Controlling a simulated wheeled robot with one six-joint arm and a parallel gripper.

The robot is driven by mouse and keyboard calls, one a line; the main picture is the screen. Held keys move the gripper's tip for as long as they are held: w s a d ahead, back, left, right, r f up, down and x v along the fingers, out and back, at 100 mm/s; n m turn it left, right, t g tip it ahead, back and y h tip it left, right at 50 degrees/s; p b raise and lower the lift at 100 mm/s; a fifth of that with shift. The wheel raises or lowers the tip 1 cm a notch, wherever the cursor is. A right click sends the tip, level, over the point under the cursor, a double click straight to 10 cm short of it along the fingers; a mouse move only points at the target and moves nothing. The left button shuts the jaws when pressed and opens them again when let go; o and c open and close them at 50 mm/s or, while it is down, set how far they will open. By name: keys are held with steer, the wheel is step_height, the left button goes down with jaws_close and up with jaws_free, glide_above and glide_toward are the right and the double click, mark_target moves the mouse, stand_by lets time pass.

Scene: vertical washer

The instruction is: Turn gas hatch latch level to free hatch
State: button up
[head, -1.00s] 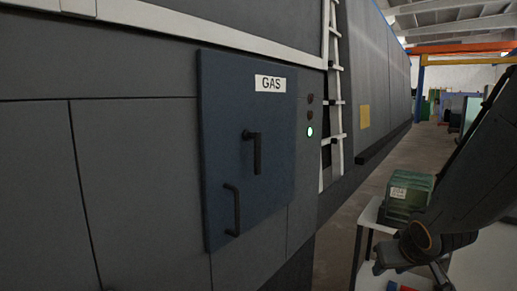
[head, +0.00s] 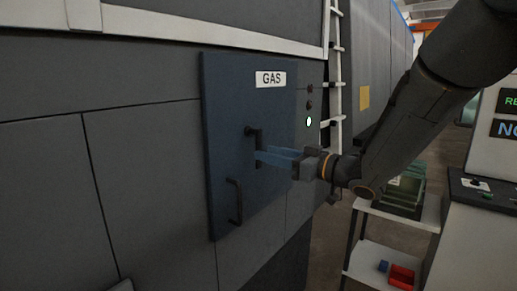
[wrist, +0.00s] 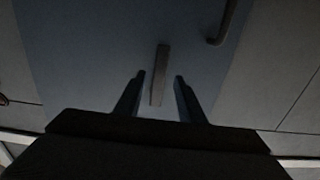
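The dark blue gas hatch (head: 228,130) is flush in the grey machine wall and looks shut. Its black latch lever (head: 251,134) hangs straight down from its pivot, partly hidden behind my fingers in the head view. My gripper (head: 263,157) is at the latch, reaching in from the right. In the wrist view my gripper (wrist: 160,88) is open, with one finger on each side of the lever and a gap to both. Whether the tips reach past the lever's face is unclear.
A fixed black pull handle (head: 235,201) is below the latch; it also shows in the wrist view (wrist: 222,22). A white ladder (head: 337,80) and a shelf cart (head: 390,210) stand right.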

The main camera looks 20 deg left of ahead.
mark_target(259, 168)
steer(key=shift+p+x, duration=0.6)
steer(key=shift+x, duration=1.7)
steer(key=shift+d, duration=0.1)
jaws_close()
